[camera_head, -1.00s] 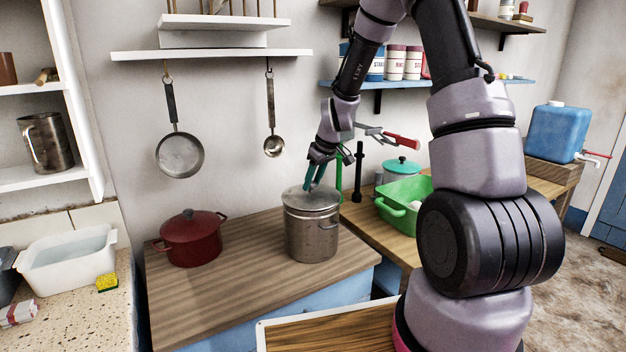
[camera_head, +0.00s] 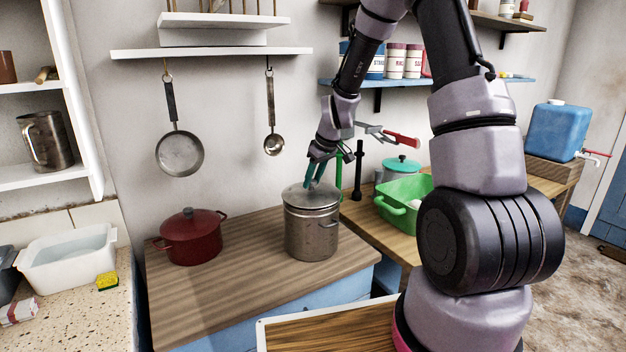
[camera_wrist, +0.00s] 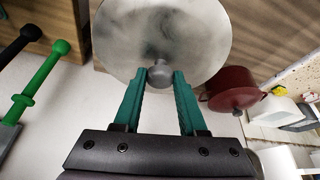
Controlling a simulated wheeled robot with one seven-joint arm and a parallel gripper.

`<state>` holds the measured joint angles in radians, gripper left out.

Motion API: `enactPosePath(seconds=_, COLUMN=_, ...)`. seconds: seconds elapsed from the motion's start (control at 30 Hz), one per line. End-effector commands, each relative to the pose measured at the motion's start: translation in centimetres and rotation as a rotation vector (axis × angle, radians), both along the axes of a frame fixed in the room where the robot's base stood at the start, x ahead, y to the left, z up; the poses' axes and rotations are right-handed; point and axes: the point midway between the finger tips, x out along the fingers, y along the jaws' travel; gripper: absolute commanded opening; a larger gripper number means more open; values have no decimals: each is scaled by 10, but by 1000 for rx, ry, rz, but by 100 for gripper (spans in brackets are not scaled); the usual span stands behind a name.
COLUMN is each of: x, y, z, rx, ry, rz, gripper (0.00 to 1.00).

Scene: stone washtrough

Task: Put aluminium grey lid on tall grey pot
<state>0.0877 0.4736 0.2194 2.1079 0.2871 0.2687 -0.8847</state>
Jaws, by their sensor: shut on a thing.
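The tall grey pot (camera_head: 311,236) stands upright on the wooden counter, right of the red pot. The aluminium grey lid (camera_head: 311,195) is at the pot's top, covering its mouth; in the head view I cannot tell whether it is fully seated. My gripper (camera_head: 315,178) is above the lid, its teal fingers pointing down. In the wrist view the fingers of my gripper (camera_wrist: 160,75) are shut on the knob of the lid (camera_wrist: 185,35), at its middle. The lid hides the pot in the wrist view.
A red lidded pot (camera_head: 191,237) stands on the same wooden counter (camera_head: 230,285), with free room between it and the grey pot. A green basin (camera_head: 402,203) and dark and green upright posts stand to the right. A ladle (camera_head: 272,140) hangs behind.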

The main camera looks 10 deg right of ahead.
Motion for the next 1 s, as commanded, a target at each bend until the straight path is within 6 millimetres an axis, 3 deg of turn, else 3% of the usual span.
enactPosePath(seconds=0.67, x=0, y=0, z=-4, rx=0, ry=0, rz=0, gripper=0)
enactPosePath(seconds=0.7, x=0, y=0, z=-4, rx=0, ry=0, rz=0, gripper=56)
enactPosePath(seconds=0.77, x=0, y=0, z=-4, rx=0, ry=0, rz=0, gripper=76)
enactPosePath(seconds=0.97, x=0, y=0, z=-4, rx=0, ry=0, rz=0, gripper=76)
enactPosePath(seconds=1.0, x=0, y=0, z=-4, rx=0, ry=0, rz=0, gripper=80)
